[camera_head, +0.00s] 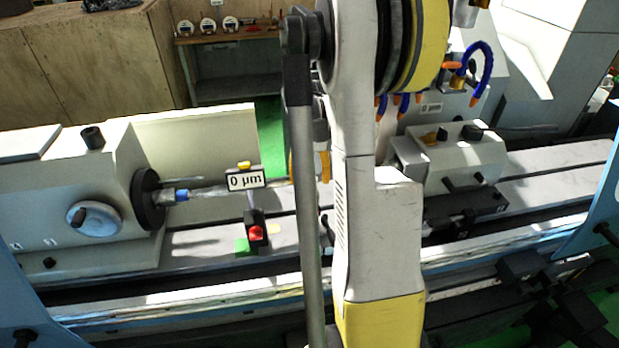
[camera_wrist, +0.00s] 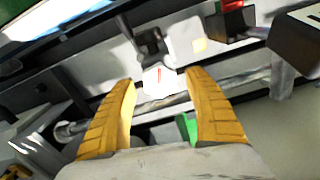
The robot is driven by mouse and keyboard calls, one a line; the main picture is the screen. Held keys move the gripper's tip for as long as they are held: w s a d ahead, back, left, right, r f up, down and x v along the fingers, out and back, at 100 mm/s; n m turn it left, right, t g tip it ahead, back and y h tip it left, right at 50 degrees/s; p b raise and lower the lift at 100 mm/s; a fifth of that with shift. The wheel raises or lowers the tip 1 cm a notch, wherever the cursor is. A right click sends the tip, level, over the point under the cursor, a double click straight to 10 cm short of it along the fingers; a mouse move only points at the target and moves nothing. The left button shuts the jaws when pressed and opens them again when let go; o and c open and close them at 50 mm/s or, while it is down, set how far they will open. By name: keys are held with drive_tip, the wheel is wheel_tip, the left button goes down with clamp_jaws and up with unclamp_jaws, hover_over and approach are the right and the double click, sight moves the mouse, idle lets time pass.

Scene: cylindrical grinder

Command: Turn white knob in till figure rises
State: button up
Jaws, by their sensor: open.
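A white knob (camera_wrist: 158,84) with a red mark sits between the fingertips in the wrist view. My gripper (camera_wrist: 162,78) is open, with one yellow finger on each side of the knob. A gap shows on both sides, and I see no clear contact. In the head view my arm hides the knob. A sign reading "0 µm" (camera_head: 245,181) stands in front of the workpiece, left of my arm.
The grinder's headstock (camera_head: 70,190) with a pale handwheel (camera_head: 95,219) stands at left. Another machine unit (camera_head: 455,155) stands right of my arm. A black box (camera_wrist: 298,42) is at the wrist view's upper right.

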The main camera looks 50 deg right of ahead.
sight(309, 178)
wheel_tip(309, 178, up, 12)
idle(0.5)
idle(1.9)
